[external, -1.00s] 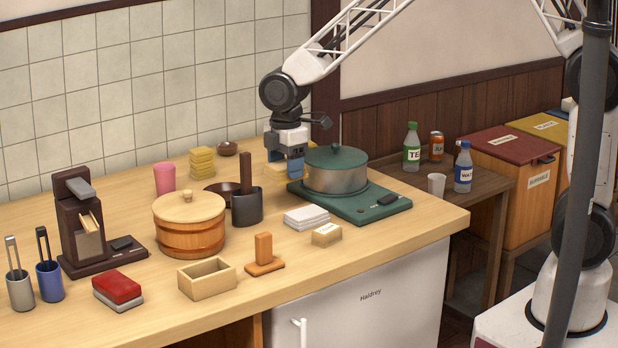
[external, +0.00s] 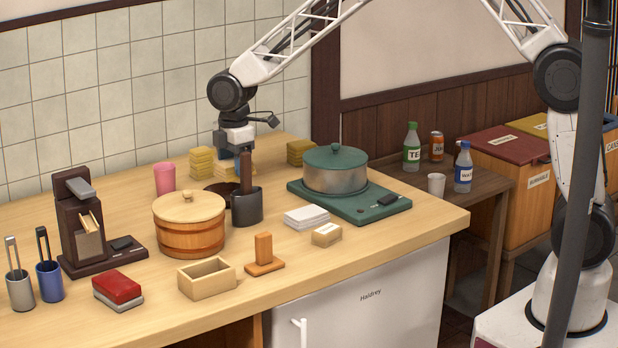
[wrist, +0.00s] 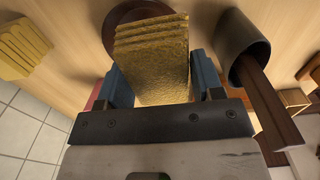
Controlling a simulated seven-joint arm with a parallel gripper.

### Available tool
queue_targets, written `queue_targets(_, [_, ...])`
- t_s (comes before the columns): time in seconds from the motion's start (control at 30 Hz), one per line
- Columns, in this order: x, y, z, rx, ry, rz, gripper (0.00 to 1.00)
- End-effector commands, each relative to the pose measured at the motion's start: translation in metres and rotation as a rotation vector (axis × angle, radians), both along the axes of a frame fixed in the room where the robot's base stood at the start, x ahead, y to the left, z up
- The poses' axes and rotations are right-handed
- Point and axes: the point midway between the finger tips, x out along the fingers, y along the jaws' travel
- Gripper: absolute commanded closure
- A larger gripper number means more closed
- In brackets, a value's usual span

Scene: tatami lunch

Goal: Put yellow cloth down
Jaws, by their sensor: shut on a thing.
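My gripper (external: 232,166) is over the counter's back part, behind the dark cup with the wooden handle. In the wrist view, my gripper (wrist: 160,82) is shut on a folded, layered yellow cloth (wrist: 152,55), one blue finger on each side. Only a sliver of this held cloth (external: 225,168) shows in the external view, so its height above the counter is hard to tell. One yellow cloth stack (external: 202,161) stands just left of my gripper. Another yellow stack (external: 300,152) is to the right, near the wall corner.
A dark brown bowl (external: 217,191) and the dark cup (external: 247,208) with its upright handle are close in front. A pink cup (external: 165,178) and wooden tub (external: 190,235) stand left. A lidded pot (external: 335,175) sits on a green cooker to the right.

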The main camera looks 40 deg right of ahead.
Motion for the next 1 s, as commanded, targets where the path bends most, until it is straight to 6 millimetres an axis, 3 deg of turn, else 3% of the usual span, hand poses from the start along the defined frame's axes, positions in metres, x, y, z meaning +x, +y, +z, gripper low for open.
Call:
queue_targets(0.27, [0.021, 0.012, -0.003, 0.000, 0.000, 0.000, 0.62])
queue_targets(0.67, [0.023, 0.013, -0.003, 0.000, 0.000, 0.000, 0.62])
queue_targets(1.0, [0.022, 0.013, -0.032, -0.001, 0.002, 0.000, 0.62])
